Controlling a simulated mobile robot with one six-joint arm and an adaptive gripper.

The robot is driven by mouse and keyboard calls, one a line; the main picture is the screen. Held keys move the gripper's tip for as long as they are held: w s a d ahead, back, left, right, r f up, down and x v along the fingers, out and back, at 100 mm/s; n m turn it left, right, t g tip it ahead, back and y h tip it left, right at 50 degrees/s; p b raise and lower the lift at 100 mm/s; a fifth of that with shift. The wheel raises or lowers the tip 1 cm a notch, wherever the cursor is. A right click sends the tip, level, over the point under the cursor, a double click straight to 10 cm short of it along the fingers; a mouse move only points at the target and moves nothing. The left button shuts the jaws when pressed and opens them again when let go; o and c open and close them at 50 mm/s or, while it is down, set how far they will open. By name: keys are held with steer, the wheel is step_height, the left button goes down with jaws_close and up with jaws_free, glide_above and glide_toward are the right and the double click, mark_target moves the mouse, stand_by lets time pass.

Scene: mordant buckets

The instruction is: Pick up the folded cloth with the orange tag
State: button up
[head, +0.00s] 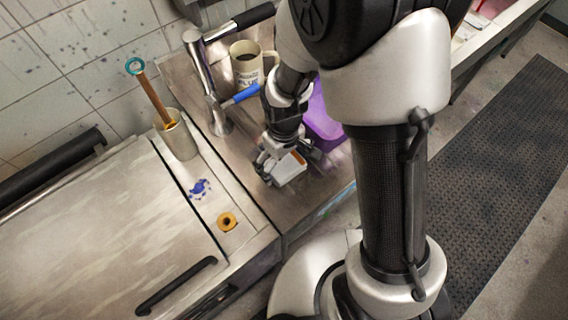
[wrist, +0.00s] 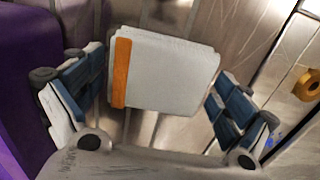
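The folded cloth (wrist: 168,75) is a pale, flat white bundle with an orange tag (wrist: 121,73) along its left edge in the wrist view. In the head view the cloth (head: 288,170) lies on the metal counter at the gripper's tip, partly covered by it. My gripper (head: 281,163) points down over the cloth. In the wrist view its two blue-padded fingers stand wide apart, one on each side of the cloth. A gap shows at the left finger; the right finger is close to the cloth's edge, and contact there is unclear.
A purple container (head: 322,122) stands close beside my gripper. A mug (head: 246,66), a tap (head: 207,85) and a blue-handled tool (head: 241,96) are behind it. An orange ring (head: 228,221) lies on the ledge to the left, near a beige cup (head: 178,137) holding a stick.

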steer(key=c, duration=0.7)
steer(key=shift+r, duration=0.1)
steer(key=shift+c, duration=0.2)
